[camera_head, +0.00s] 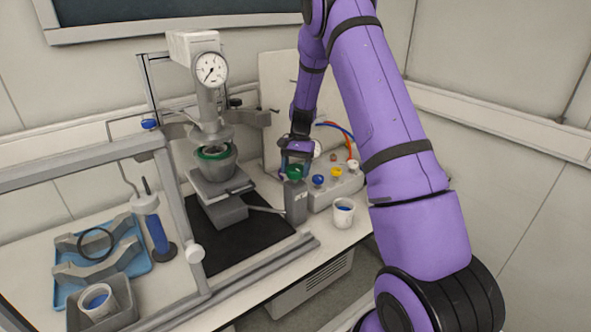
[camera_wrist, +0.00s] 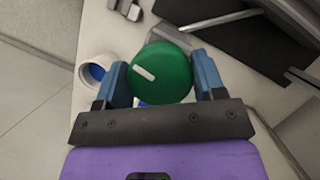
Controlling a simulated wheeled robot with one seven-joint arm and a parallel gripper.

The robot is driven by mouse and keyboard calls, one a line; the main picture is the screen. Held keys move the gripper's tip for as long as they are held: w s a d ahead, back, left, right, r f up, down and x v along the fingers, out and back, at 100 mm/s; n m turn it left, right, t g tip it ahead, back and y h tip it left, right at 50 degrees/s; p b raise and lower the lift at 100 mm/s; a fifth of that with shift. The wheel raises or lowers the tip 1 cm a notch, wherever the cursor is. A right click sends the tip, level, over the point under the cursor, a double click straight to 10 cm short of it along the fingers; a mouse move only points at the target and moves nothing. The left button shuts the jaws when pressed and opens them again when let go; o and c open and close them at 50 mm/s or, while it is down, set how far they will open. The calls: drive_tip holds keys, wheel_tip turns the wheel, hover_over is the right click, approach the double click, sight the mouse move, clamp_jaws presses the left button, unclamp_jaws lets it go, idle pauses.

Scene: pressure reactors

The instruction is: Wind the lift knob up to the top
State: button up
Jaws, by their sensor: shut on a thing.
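The lift knob is a round green knob (camera_wrist: 162,74) with a white mark on its face, in the middle of the wrist view. The mark points to the upper left there. My gripper (camera_wrist: 162,82) has its two blue fingers on either side of the knob, shut on it. In the head view the green knob (camera_head: 294,171) sits on top of a grey box (camera_head: 296,200), with my gripper (camera_head: 295,163) over it from above. The reactor vessel (camera_head: 215,165), a grey pot with a green ring, stands on a lift platform (camera_head: 220,187) beneath the gauge column.
A manifold with blue, yellow and white knobs (camera_head: 336,184) stands right of the box. A white cup (camera_head: 343,213) stands in front. A blue tray (camera_head: 102,262) with grey clamp parts and a grey bin (camera_head: 101,303) are at left. A frame rail (camera_head: 245,272) runs along the front.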

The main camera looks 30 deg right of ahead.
drive_tip(key=m+t, duration=0.1)
drive_tip(key=m, duration=0.3)
drive_tip(key=shift+m+t+y, duration=0.3)
drive_tip(key=shift+t+y, duration=0.1)
drive_tip(key=m+t, duration=0.1)
drive_tip(key=m, duration=0.2)
drive_tip(key=shift+m, duration=0.4)
drive_tip(key=m+t, duration=0.2)
drive_tip(key=m, duration=0.2)
drive_tip(key=shift+m+t+h, duration=0.5)
drive_tip(key=shift+m, duration=1.2)
drive_tip(key=o, duration=0.9)
drive_tip(key=shift+o, duration=0.2)
drive_tip(key=v, duration=1)
drive_tip(key=shift+s+r, duration=0.15)
drive_tip(key=shift+r, duration=0.25)
